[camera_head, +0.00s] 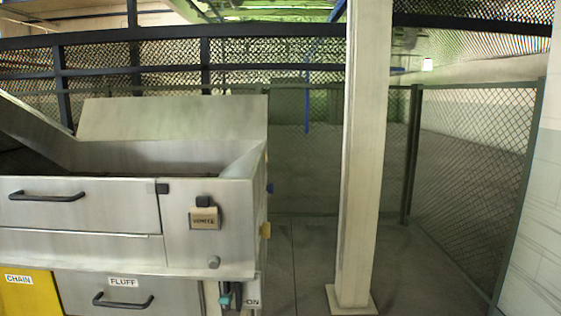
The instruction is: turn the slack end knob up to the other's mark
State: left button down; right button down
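A steel machine (90,215) with an open hopper top fills the left of the head view. A small round grey knob (214,262) sits low on its front right panel. A small blue part (270,188) and a yellow part (265,230) stick out from its right side; I cannot tell whether either is a knob. No mark or scale is readable beside any of them, and I cannot tell which knob is the slack one. Neither of my grippers is in view.
The machine's front has a tan tag (205,218), black-handled drawers, a yellow panel (22,292) labelled CHAIN and a teal handle (225,299) near an ON label. A pale column (360,170) stands right of it. Mesh fencing (470,180) encloses bare floor behind.

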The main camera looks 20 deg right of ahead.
aim_at(265, 229)
jog(key=l, duration=0.65)
jog(key=k+l, duration=0.1)
jog(key=l, duration=0.55)
